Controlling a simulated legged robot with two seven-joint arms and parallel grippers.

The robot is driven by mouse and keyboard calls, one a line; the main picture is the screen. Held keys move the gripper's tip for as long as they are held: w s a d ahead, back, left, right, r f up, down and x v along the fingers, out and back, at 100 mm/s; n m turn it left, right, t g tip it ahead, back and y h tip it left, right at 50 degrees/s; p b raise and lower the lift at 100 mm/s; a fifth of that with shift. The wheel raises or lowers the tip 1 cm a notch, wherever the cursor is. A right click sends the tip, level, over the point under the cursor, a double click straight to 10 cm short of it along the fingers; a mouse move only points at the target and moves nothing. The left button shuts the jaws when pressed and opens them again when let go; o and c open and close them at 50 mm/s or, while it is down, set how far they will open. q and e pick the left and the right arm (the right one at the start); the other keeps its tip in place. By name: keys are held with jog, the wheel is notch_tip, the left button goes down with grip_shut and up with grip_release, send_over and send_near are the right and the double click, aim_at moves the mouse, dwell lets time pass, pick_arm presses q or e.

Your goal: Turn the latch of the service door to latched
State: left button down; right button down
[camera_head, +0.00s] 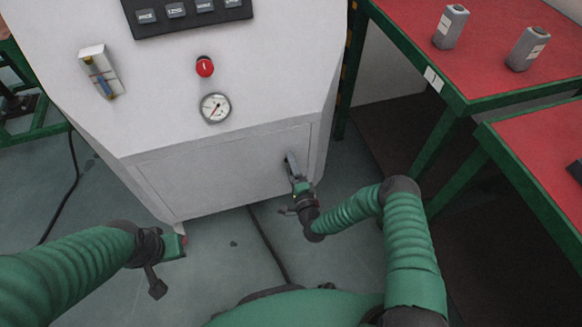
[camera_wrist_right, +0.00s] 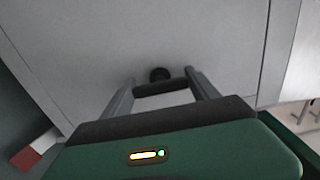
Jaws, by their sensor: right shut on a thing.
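The service door (camera_head: 215,172) is the pale panel low on the front of the white cabinet, and it looks closed. My right gripper (camera_head: 291,160) is at the door's right side. In the right wrist view the two grey fingers of my right gripper (camera_wrist_right: 165,84) are on either side of the dark latch (camera_wrist_right: 160,74), shut on its bar. The latch's round dark hub shows just beyond the bar, against the door (camera_wrist_right: 90,50). In the head view the gripper hides the latch. My left gripper (camera_head: 182,242) hangs near the cabinet's lower left corner, away from the latch; its fingers are unclear.
Above the door are a round gauge (camera_head: 215,107), a red knob (camera_head: 205,66) and a flow tube (camera_head: 101,72). Red-topped tables (camera_head: 500,55) with green frames stand at the right, near my right arm. A black cable (camera_head: 268,245) lies on the floor.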

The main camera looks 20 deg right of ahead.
jog(key=c, duration=0.5)
grip_release()
jog(key=shift+d+f, duration=0.15)
jog(key=shift+d, duration=0.1)
jog(key=o, duration=0.3)
jog(key=shift+s+a, duration=0.1)
jog(key=shift+s, duration=0.35)
jog(key=s+p, duration=0.5)
jog(key=s, duration=1.1)
jog(key=shift+d, duration=0.35)
